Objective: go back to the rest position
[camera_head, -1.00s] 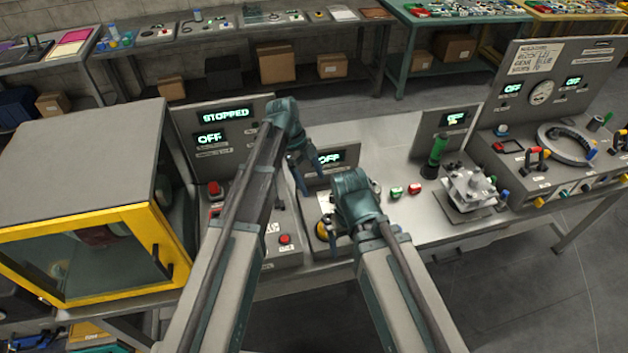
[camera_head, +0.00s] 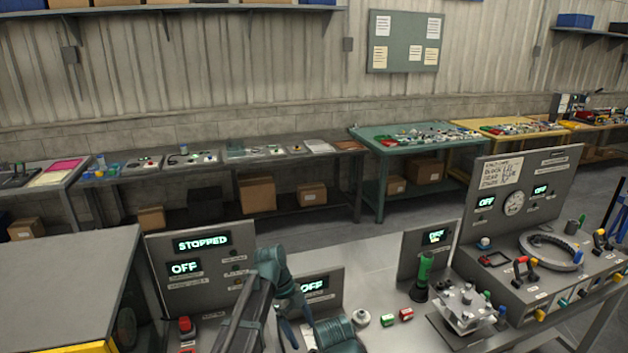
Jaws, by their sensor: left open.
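My left gripper (camera_head: 297,324) is at the bottom centre of the head view, pointing down over the bench. Its two blue fingers are apart and nothing shows between them. Part of my right wrist shows just right of it at the bottom edge. Its fingers are out of the picture.
Behind the left gripper stand a panel reading STOPPED and OFF (camera_head: 203,266) and a smaller OFF panel (camera_head: 322,288). A green-handled tool (camera_head: 424,276) and a metal fixture (camera_head: 466,308) stand to the right. A large grey box (camera_head: 65,285) is at left.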

